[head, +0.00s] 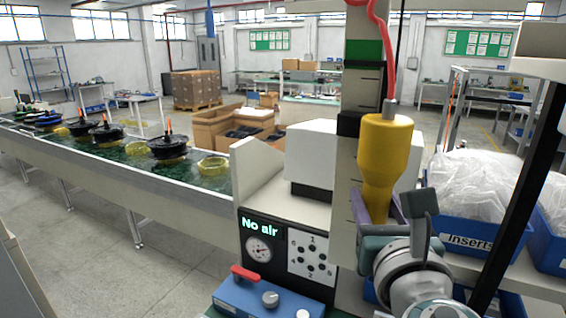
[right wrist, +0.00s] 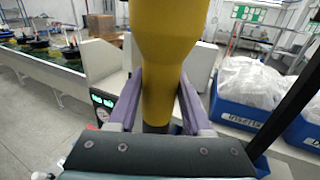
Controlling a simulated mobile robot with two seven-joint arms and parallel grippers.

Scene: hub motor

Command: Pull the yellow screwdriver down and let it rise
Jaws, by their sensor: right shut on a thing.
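The yellow screwdriver (head: 385,150) hangs upright from a cable with a red coiled hose, in front of a grey column. It also fills the upper middle of the right wrist view (right wrist: 168,50). My right gripper (head: 378,205) has its purple fingers around the screwdriver's narrower lower part. In the right wrist view the fingers (right wrist: 160,105) press on both sides of the yellow body. The screwdriver's lower tip is hidden behind the gripper. My left gripper is not in view.
A panel reading "No air" (head: 262,226) with a gauge sits left of the column. A blue box with a red handle (head: 262,296) is below it. Blue bins (head: 470,236) with plastic bags stand at right. A dark diagonal post (head: 515,205) rises there. A conveyor (head: 120,175) with black hub motors runs left.

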